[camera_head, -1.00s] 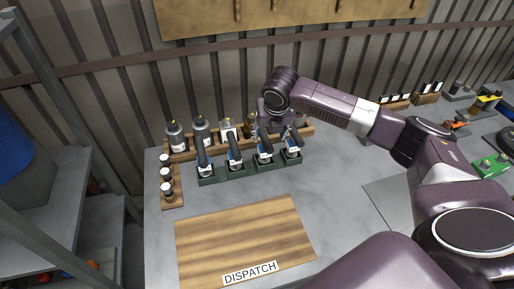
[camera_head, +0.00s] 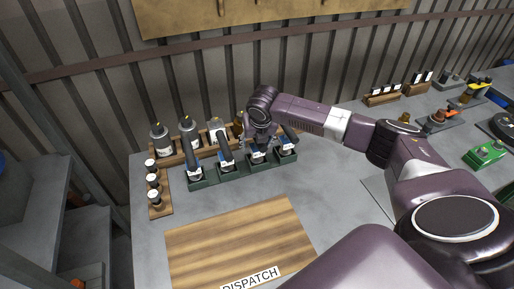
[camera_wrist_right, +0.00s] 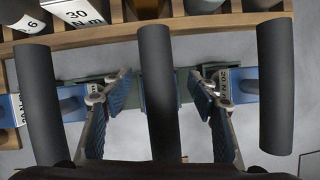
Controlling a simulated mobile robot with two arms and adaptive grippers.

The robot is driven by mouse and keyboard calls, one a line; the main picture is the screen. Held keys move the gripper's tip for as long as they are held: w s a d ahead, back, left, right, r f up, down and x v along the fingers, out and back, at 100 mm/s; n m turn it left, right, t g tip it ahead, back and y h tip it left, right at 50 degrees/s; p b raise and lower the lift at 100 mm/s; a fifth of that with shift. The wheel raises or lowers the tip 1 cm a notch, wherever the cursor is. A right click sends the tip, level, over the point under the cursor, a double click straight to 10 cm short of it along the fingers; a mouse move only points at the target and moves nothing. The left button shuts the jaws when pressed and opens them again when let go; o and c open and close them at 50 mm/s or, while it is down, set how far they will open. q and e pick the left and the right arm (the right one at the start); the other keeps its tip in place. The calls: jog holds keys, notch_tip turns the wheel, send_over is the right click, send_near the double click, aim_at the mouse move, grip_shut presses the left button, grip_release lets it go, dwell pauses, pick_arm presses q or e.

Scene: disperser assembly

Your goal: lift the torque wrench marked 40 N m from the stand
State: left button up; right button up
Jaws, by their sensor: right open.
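Several torque wrenches with dark handles stand upright in a green stand (camera_head: 243,174) in the head view. My right gripper (camera_wrist_right: 158,105) is open and reaches down over the third wrench from the left (camera_head: 257,154). In the right wrist view, its two fingers are on either side of the middle dark handle (camera_wrist_right: 158,70), with gaps between. A second handle (camera_wrist_right: 40,100) is left of the fingers and a third (camera_wrist_right: 275,85) is right of them. I cannot read the middle wrench's marking, so I cannot tell which one is marked 40 N m. My left gripper is not in view.
A wooden rack (camera_head: 178,158) with bottles stands close behind the stand. A small wooden holder (camera_head: 160,209) with little bottles is at its left. The wooden DISPATCH board (camera_head: 238,236) lies clear in front. Neighbouring handles are close to the fingers.

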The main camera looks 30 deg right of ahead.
jog(key=shift+x, duration=1.35)
jog(key=shift+r, duration=0.1)
jog(key=shift+c, duration=0.7)
grip_shut()
jog(key=shift+w, duration=0.1)
